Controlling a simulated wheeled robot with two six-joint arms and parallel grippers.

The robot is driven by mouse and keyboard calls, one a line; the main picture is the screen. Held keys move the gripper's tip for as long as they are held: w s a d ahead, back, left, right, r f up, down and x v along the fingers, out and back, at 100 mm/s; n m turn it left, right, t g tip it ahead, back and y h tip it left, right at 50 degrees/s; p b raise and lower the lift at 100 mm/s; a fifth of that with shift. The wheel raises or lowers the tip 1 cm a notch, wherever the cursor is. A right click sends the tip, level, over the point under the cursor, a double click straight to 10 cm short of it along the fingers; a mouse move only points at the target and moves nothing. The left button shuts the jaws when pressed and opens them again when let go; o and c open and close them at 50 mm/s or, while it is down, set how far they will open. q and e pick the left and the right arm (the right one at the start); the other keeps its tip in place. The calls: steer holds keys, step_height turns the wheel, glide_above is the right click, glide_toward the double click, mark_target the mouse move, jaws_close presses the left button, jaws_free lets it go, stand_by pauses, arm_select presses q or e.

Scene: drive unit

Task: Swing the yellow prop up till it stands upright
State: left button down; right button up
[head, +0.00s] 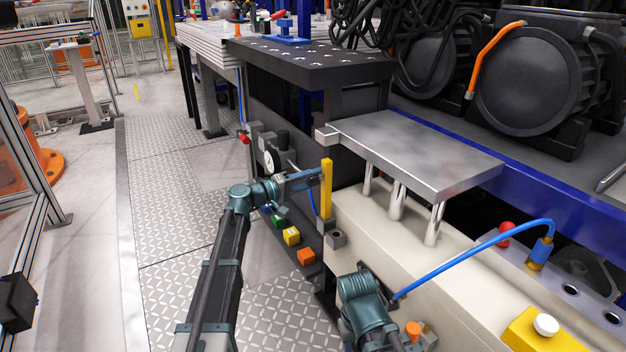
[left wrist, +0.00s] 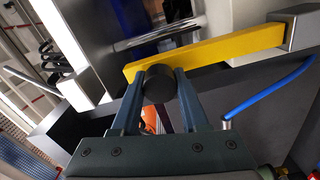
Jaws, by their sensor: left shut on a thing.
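The yellow prop (head: 326,188) is a flat bar that looks close to vertical in the head view, with its lower end at a small grey block (head: 335,239). I cannot tell whether it is exactly upright. My left gripper (head: 316,179) is at its upper part, from the left. In the left wrist view, the gripper's fingers (left wrist: 158,98) are shut on a black round knob (left wrist: 159,84) near one end of the prop (left wrist: 215,50). The prop's other end meets a grey block (left wrist: 300,26). My right arm shows at the bottom of the head view; its fingers cannot be made out.
A metal plate (head: 415,150) on posts stands just right of the prop above a beige housing (head: 470,270). A blue hose (head: 470,252) arches over the housing. Coloured blocks and a dial gauge (head: 268,160) are near my left arm. The patterned floor at left is clear.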

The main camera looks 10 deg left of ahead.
arm_select(q)
steer(key=shift+w+a, duration=0.15)
steer(key=shift+c, duration=2.1)
jaws_free()
steer(key=v, duration=1.3)
steer(key=shift+s+a, duration=0.3)
